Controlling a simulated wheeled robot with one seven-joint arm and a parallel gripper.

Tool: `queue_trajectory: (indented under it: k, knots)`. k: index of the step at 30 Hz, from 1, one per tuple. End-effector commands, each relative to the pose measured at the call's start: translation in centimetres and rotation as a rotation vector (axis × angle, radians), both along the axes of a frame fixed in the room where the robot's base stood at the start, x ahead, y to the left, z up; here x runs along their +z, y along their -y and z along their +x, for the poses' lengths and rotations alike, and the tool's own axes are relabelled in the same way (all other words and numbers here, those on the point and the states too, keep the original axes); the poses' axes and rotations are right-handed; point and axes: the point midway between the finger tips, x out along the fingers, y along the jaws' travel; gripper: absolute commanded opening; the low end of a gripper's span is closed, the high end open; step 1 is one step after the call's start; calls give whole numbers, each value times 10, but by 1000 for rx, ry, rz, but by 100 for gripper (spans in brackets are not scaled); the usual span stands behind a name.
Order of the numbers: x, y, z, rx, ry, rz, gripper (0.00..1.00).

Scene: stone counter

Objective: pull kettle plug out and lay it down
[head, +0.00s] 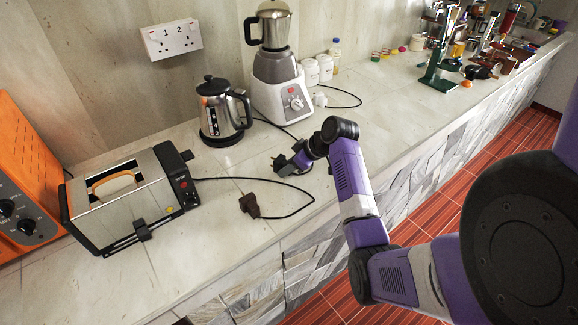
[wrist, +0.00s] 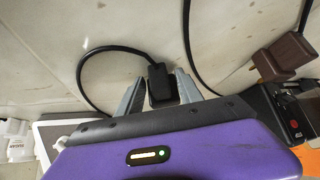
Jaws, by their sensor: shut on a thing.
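My gripper (head: 290,163) is low over the counter in front of the kettle in the head view. In the wrist view its two grey fingers (wrist: 159,88) are closed on the sides of a black plug (wrist: 160,82). A black cord loops from this plug to the left. The steel kettle (head: 224,113) with black lid and handle stands upright by the wall, with a black cord leading from its side. The white double wall socket (head: 172,40), marked 1 and 2, has nothing plugged in. I cannot tell whether the held plug touches the counter.
A toaster (head: 125,195) is at left; its brown plug (head: 250,204) lies on the counter and shows in the wrist view (wrist: 284,56). An orange oven (head: 22,170) is at far left. A blender (head: 280,80) and white jars (head: 311,72) stand behind. Counter is clear at front left.

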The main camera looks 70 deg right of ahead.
Motion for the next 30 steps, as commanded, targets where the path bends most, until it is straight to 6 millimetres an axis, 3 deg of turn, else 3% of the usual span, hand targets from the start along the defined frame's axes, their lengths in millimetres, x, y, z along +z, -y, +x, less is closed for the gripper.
queue_trajectory:
  k: [11, 12, 15, 25, 30]
  knots:
    - [-6, 0, 0, 0, 0, 0, 1]
    - [-5, 0, 0, 0, 0, 0, 51]
    - [-5, 0, 0, 0, 0, 0, 68]
    - [-4, 0, -1, 0, 0, 0, 68]
    - [11, -1, -12, -1, 2, -2, 68]
